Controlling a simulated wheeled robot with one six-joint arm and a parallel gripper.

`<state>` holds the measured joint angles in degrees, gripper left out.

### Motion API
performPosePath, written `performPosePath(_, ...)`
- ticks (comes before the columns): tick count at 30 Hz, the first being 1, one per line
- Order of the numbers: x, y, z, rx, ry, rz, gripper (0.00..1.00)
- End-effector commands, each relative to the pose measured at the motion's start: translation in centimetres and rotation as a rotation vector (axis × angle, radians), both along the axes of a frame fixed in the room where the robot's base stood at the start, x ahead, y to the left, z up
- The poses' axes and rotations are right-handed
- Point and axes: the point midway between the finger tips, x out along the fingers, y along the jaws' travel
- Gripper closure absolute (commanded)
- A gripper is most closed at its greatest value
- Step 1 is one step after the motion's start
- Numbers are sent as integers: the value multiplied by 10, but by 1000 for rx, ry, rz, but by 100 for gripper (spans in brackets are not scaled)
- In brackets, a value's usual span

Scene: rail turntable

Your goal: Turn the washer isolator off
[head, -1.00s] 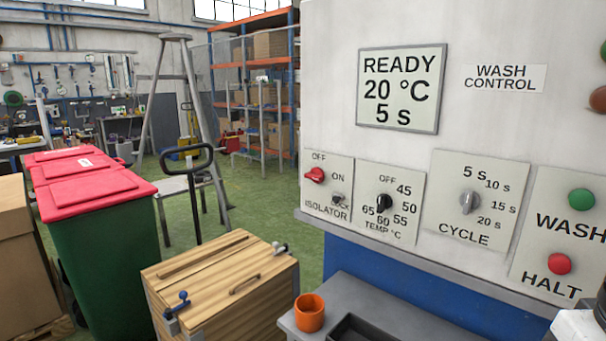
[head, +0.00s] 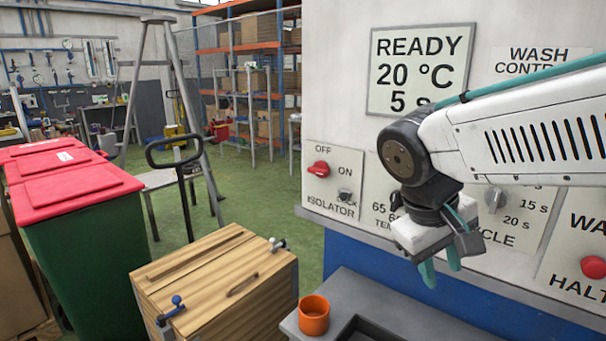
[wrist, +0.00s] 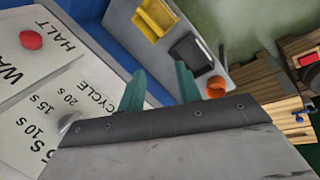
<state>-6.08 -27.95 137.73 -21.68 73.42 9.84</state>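The isolator's red knob (head: 319,168) sits on its white plate (head: 333,209) at the left of the wash control panel in the head view. The plate reads OFF at upper left and ON at right, with a small lock fitting (head: 345,195) below ON. The knob's handle lies roughly sideways. My gripper (head: 440,273) hangs in front of the panel, right of and lower than the isolator, pointing down. In the wrist view its two green fingers (wrist: 160,90) are apart with nothing between them. The isolator is not in the wrist view.
My arm partly covers the temperature and cycle plates. The screen (head: 420,70) reads READY, 20 °C, 5 s. Below are a grey shelf (head: 352,290) with an orange cup (head: 314,315), and a wooden crate (head: 215,275). The halt button (head: 593,267) is at far right.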

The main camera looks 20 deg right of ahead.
Motion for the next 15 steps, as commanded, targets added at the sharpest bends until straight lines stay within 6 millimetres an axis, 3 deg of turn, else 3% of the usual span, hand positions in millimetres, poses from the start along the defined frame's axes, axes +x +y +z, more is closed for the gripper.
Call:
performPosePath(1,25,-5,3,-91,24,24,66)
performPosePath(4,74,-12,13,-276,31,65,66)
performPosePath(8,144,-8,24,-514,-3,136,66)
performPosePath(11,202,9,27,-688,-58,207,66)
performPosePath(15,278,51,24,-900,-174,318,66)
